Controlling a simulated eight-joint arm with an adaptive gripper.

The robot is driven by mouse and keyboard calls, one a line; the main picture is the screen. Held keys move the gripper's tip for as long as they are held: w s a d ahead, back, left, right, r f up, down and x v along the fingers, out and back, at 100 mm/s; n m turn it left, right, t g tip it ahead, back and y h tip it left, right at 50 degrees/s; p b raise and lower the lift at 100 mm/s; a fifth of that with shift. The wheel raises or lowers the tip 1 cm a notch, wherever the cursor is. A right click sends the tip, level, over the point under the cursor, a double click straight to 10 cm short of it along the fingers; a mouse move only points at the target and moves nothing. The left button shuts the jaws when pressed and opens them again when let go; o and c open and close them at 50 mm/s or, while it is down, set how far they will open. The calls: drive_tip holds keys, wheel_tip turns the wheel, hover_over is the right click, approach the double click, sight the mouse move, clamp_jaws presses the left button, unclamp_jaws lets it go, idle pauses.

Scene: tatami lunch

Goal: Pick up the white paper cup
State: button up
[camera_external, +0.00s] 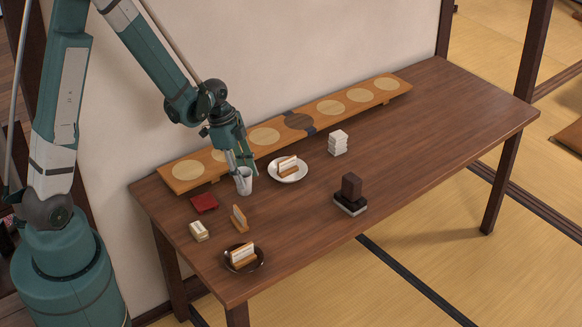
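The white paper cup (244,184) stands upright on the dark wooden table, left of the white plate. My gripper (242,168) points down at the cup's rim from above, with its fingertips at or very near the top of the cup. The fingers overlap the rim in this view. I cannot tell whether they touch the cup, straddle its wall or are closed on it. The cup's lower body shows clearly and seems to rest on the table.
A long wooden board (220,170) lies behind.

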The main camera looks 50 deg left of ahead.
drive_tip(key=shift+r, duration=0.15)
drive_tip(key=shift+r+p, duration=1.1)
drive_tip(key=shift+r, duration=3.8)
